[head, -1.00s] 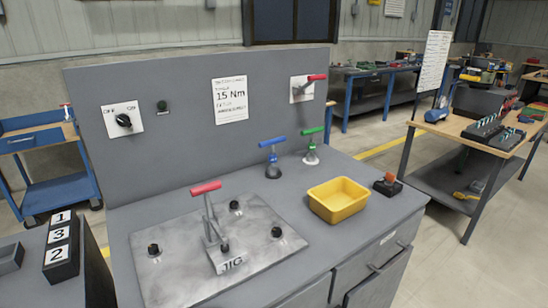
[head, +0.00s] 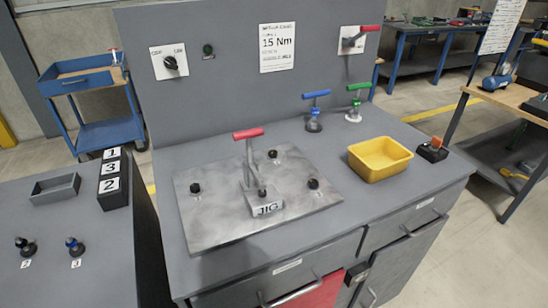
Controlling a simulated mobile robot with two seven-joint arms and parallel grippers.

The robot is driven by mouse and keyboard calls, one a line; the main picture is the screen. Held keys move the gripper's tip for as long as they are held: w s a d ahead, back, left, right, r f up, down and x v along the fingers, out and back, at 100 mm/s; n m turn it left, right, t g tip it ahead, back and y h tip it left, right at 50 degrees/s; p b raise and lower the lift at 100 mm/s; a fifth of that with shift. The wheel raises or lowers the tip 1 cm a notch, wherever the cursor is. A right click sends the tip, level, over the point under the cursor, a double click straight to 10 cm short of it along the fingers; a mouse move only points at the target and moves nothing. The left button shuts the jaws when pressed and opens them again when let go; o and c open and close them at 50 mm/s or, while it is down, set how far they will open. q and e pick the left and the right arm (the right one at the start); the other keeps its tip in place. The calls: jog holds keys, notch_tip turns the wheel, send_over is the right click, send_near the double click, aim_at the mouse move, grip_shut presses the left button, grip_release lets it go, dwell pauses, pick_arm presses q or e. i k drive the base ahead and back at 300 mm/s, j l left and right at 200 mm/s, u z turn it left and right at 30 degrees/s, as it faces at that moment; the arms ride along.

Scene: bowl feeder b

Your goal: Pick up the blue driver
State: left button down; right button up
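A tool with a blue T-shaped handle (head: 316,95) stands upright on the grey workbench (head: 290,235), behind the metal jig plate. A similar tool with a green T-handle (head: 355,88) stands just right of it. The jig (head: 225,217) is a metal plate with several dark knobs and a red-handled lever (head: 248,134) at its middle. Neither of my grippers is in view, and nothing is seen touching the blue-handled tool.
A yellow bin (head: 380,168) and an orange-topped dark box (head: 432,149) stand on the bench's right side. A grey panel with a switch (head: 170,67) rises behind. Left, a grey table holds a small tray (head: 55,189), a numbered block (head: 114,184) and two small dark posts (head: 26,246).

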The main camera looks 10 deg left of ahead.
aim_at(315, 110)
jog(key=z, duration=0.15)
jog(key=i+l+z, duration=0.15)
jog(key=l, duration=0.25)
jog(key=l+z, duration=0.2)
jog(key=l, duration=0.2)
jog(key=i+l+z, duration=0.15)
jog(key=l, duration=0.2)
jog(key=i+l+z, duration=0.25)
jog(key=i+l, duration=0.15)
jog(key=i+l+z, duration=0.3)
jog(key=i, duration=0.15)
jog(key=i+l+z, duration=0.25)
jog(key=i, duration=0.25)
jog(key=i+u, duration=0.3)
jog(key=i, duration=0.2)
jog(key=i+u, duration=0.25)
jog(key=i, duration=0.25)
jog(key=i+l+u, duration=0.3)
jog(key=i, duration=0.2)
jog(key=i+j+u, duration=0.2)
jog(key=u, duration=0.2)
jog(key=i+u, duration=0.8)
jog(key=i+l+u, duration=0.1)
jog(key=i+u, duration=0.8)
jog(key=i+l+u, duration=0.2)
jog(key=i+u, duration=0.25)
jog(key=i+l+u, duration=0.35)
jog(key=u, duration=0.15)
jog(key=i, duration=0.05)
